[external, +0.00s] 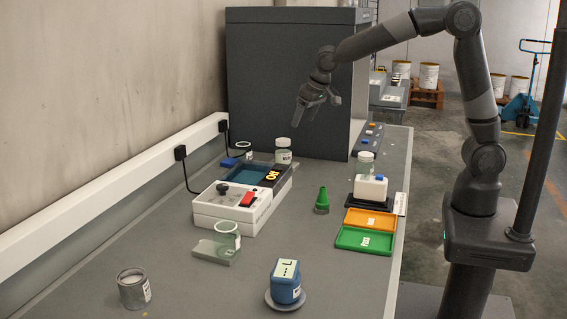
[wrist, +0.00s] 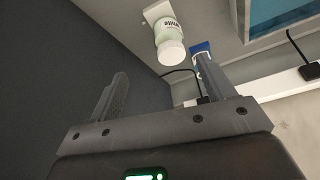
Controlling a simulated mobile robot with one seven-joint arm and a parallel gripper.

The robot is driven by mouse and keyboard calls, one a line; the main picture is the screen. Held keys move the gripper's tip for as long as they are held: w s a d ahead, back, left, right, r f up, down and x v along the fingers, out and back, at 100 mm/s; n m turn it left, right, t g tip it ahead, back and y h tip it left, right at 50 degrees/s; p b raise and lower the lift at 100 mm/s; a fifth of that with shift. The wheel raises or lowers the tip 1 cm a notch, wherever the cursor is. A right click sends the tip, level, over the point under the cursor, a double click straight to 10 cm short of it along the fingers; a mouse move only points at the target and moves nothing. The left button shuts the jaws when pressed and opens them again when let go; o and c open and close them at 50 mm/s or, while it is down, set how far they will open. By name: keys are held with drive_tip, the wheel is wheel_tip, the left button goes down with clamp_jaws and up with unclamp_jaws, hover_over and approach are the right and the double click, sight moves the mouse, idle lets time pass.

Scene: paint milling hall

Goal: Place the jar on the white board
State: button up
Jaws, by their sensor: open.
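A jar (external: 283,151) with a white lid and a pale label stands near the front of the dark cabinet. It shows in the wrist view (wrist: 167,33) with its label reading "White" and its lid toward the camera. A small flat white piece (wrist: 155,11) shows at the jar's base in the wrist view. I cannot tell whether the jar rests on it or whether it is the white board. My gripper (external: 316,112) is open and empty, above and apart from the first jar.
The dark cabinet (external: 290,75) rises behind the jar. A blue-lined tray (external: 248,172) and a control box (external: 230,210) stand at the left.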

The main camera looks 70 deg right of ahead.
drive_tip(key=s+d+r+n, duration=0.1)
drive_tip(key=s+r, duration=0.2)
drive_tip(key=s, duration=0.5)
drive_tip(key=s+d+r, duration=0.1)
drive_tip(key=s+r, duration=0.3)
drive_tip(key=s, duration=0.4)
drive_tip(key=s+f+n+t+y, duration=0.1)
drive_tip(key=s+f+n, duration=0.1)
drive_tip(key=s, duration=1.5)
drive_tip(key=shift+s+d+f, duration=0.2)
drive_tip(key=shift+s+d, duration=0.05)
drive_tip(key=shift+d, duration=0.1)
